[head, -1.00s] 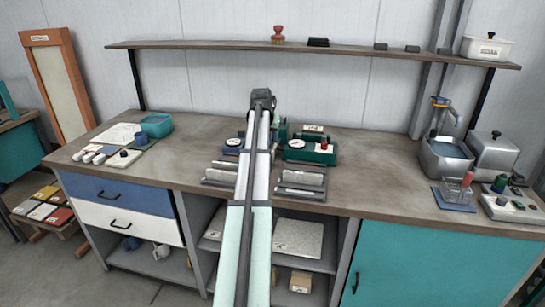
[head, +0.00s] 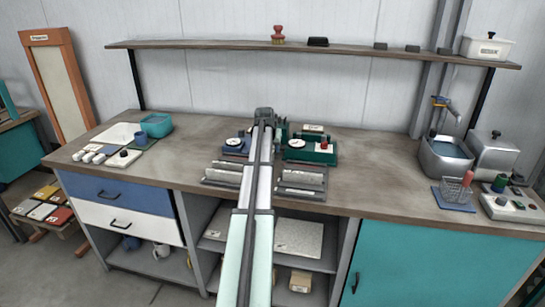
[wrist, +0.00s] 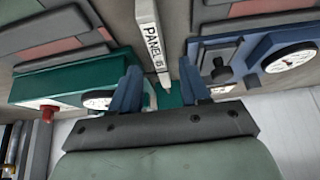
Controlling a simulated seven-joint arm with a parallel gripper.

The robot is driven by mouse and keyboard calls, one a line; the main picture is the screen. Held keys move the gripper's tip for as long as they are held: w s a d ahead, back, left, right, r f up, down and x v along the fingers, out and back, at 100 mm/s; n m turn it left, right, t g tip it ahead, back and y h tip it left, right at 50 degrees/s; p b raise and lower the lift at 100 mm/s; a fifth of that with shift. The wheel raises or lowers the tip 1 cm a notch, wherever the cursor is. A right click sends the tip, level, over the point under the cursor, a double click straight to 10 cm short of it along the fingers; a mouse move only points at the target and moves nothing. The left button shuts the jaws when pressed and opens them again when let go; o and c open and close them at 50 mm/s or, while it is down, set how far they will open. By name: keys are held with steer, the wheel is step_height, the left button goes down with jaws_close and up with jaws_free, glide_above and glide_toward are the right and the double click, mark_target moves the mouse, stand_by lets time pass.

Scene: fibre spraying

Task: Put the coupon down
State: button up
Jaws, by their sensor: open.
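In the head view my gripper (head: 264,116) is at the back middle of the bench, largely hidden by my own arm. In the wrist view my gripper (wrist: 160,88) is open, with two blue fingers apart. A white strip marked "PANEL B" (wrist: 151,38) runs toward the gap between the fingers. I cannot tell whether it touches either finger. No thing is clearly recognisable as the coupon. A green device (wrist: 65,82) with a dial and red knob lies left of the fingers; a blue device (wrist: 262,48) with a dial lies right.
The green device (head: 325,152) and blue device (head: 236,155) flank my arm on the bench (head: 385,165). Trays (head: 301,193) with pale pads lie in front. A shelf (head: 350,46) runs above. A grey basin (head: 428,165) stands right. Bench between basin and green device is clear.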

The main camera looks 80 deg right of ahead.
mark_target(273, 150)
steer(key=x, duration=0.4)
steer(key=shift+d+f, duration=0.15)
jaws_close()
stand_by(0.4)
